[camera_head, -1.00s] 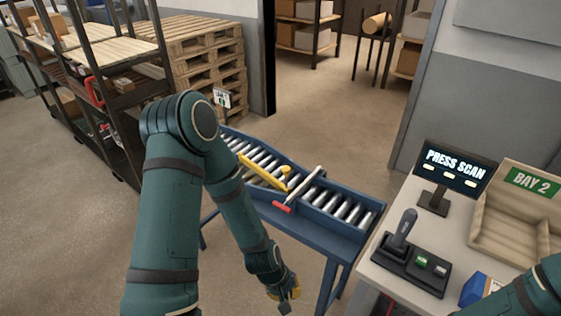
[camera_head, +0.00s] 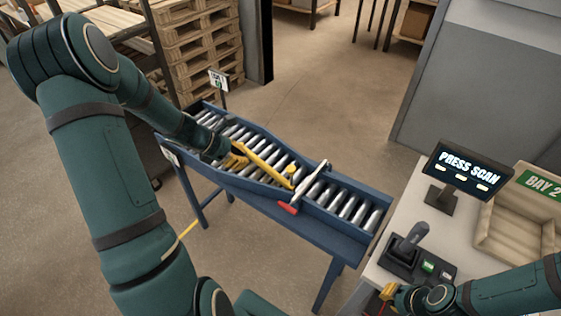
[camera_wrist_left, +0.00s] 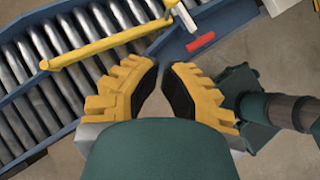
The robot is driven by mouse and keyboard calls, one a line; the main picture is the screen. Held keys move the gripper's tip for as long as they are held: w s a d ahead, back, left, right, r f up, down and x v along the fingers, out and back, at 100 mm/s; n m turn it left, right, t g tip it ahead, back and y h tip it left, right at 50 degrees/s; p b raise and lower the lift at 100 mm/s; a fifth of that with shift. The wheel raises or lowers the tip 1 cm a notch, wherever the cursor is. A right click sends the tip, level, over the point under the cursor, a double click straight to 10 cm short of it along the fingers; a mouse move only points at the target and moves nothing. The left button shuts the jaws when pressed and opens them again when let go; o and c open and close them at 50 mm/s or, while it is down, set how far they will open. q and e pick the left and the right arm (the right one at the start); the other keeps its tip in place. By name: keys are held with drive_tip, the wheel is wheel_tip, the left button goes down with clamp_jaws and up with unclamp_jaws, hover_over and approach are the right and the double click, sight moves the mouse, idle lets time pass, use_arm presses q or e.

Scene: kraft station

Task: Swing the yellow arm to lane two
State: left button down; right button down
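The yellow arm (camera_head: 266,165) lies slantwise over the rollers of the blue conveyor (camera_head: 335,222), its rounded end (camera_head: 291,171) near a pale crossbar (camera_head: 312,181). It also crosses the top of the left wrist view (camera_wrist_left: 110,40). My left gripper (camera_head: 238,157) is over the conveyor by the left part of the yellow arm. In the left wrist view its yellow fingers (camera_wrist_left: 163,75) are apart with nothing between them, and the yellow arm lies just beyond the tips. My right gripper (camera_head: 388,292) is low by the bench's front edge; its fingers are too small to read.
A red handle (camera_head: 288,208) is on the conveyor's near side. A lane sign (camera_head: 218,80) stands at its far end. The bench at right holds a "PRESS SCAN" screen (camera_head: 462,167), a scanner in its dock (camera_head: 408,245) and a wooden bay bin (camera_head: 510,225).

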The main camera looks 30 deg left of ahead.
use_arm(q)
drive_tip(key=shift+d+f, duration=0.1)
drive_tip(key=shift+d, duration=0.05)
drive_tip(key=w+d+r+x, duration=0.1)
drive_tip(key=x, duration=1.2)
drive_tip(key=shift+w+r, duration=0.15)
drive_tip(key=shift+r, duration=0.25)
drive_tip(key=w+d+n+t+y+b, duration=0.1)
drive_tip(key=w+n+b, duration=0.4)
drive_tip(key=w, duration=0.6)
drive_tip(key=shift+d+r+t+y+b, duration=0.25)
drive_tip(key=shift+d+y+b, duration=0.2)
drive_tip(key=shift+y, duration=0.75)
drive_tip(key=shift+w+d, duration=0.1)
drive_tip(key=shift+w, duration=0.05)
